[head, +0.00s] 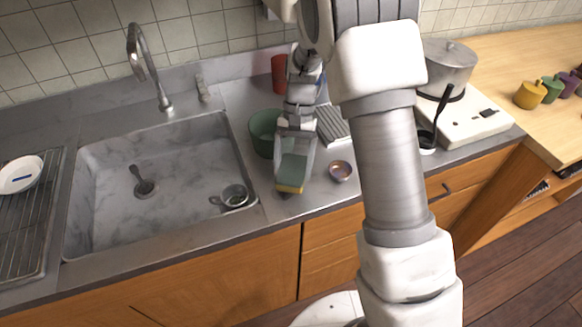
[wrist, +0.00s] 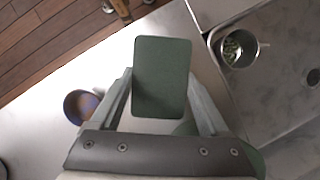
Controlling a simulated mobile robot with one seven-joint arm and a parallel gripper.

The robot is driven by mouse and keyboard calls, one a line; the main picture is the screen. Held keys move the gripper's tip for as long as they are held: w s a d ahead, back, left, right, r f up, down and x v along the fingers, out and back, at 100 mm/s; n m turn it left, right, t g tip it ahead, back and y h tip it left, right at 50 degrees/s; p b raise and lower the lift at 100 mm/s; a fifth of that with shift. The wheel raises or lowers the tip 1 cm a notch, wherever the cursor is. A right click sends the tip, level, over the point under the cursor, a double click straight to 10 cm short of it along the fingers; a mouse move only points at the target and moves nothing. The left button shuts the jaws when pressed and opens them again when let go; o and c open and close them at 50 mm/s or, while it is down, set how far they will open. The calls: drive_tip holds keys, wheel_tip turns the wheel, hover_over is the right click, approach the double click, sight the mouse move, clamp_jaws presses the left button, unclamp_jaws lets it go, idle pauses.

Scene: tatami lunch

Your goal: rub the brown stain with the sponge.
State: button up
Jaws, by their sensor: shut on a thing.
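The sponge, a block with a green top and a yellow lower layer, is between the fingers of my gripper (head: 294,163). The sponge (head: 291,178) is low over the steel counter (head: 235,115), right of the sink; I cannot tell whether it touches. In the wrist view the sponge's green face (wrist: 162,70) fills the space between both fingers of my gripper (wrist: 160,92). No brown stain can be made out clearly. A small dark patch shows under the sponge's front edge in the head view; it may be stain or shadow. The counter under the sponge is hidden.
A green bowl (head: 262,135) stands just behind and left of my gripper, and a small bowl (head: 341,174) to its right. The sink (head: 110,205) on the left holds a metal cup (head: 234,193). A red cup (head: 279,74) stands behind; a stove with a pot (head: 448,66) is right.

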drive_tip(key=shift+r+p, duration=1.75)
drive_tip(key=shift+r, duration=0.85)
drive_tip(key=shift+f, duration=0.1)
drive_tip(key=shift+d+f+b, duration=0.1)
drive_tip(key=shift+f+b, duration=0.05)
drive_tip(key=shift+b, duration=0.4)
drive_tip(key=shift+d+b, duration=0.2)
drive_tip(key=shift+b, duration=0.3)
